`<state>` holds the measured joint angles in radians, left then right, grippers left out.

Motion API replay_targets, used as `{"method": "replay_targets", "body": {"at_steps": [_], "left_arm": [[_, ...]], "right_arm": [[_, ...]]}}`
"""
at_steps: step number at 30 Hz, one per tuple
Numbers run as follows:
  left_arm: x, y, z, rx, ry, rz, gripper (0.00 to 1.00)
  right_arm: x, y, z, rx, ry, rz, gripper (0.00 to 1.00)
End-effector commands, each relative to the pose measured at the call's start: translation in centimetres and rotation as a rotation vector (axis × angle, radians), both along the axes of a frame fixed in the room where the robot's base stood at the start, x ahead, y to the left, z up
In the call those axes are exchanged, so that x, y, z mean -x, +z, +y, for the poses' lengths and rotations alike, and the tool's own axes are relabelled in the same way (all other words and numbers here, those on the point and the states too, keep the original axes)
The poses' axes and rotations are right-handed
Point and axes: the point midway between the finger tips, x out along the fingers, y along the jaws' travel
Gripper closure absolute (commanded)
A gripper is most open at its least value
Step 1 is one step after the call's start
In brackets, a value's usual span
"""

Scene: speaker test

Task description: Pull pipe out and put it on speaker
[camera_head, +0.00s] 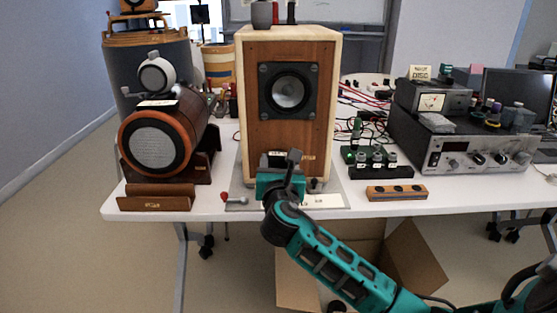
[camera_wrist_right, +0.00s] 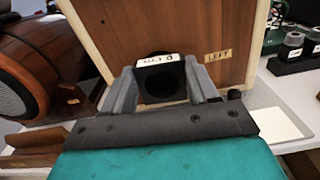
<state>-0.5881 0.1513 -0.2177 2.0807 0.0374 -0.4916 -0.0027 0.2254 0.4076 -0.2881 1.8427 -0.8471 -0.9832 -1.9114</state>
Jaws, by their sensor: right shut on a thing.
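The wooden speaker (camera_head: 325,120) with a pale cabinet edge stands upright on the table, its round driver (camera_head: 289,92) in the upper front. My right gripper (camera_wrist_right: 162,72) is at the lower front of the speaker. Its fingers are shut on the black pipe (camera_wrist_right: 160,88), which has a white label on its top edge. The pipe's dark round opening faces my wrist camera. In the head view my right gripper (camera_head: 279,165) covers most of the pipe. I cannot tell how far the pipe sits inside the speaker front. My left gripper is not in view.
A barrel-shaped wooden speaker (camera_head: 157,147) stands at left, with a wooden block (camera_head: 157,198) before it. Right are small green-and-black parts (camera_head: 369,164), a wooden strip with dark knobs (camera_head: 396,192) and stacked electronics (camera_head: 455,149). An open cardboard box (camera_head: 412,257) is below the table edge.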

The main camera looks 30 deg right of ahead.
Motion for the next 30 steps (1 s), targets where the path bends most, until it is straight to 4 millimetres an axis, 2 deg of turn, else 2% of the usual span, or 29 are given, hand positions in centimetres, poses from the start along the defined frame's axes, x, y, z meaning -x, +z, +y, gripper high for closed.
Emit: {"method": "replay_targets", "body": {"at_steps": [30], "left_arm": [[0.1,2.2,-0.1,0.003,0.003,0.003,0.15]], "right_arm": [[3.5,0.0,2.2,-0.001,0.001,0.002,0.76]]}}
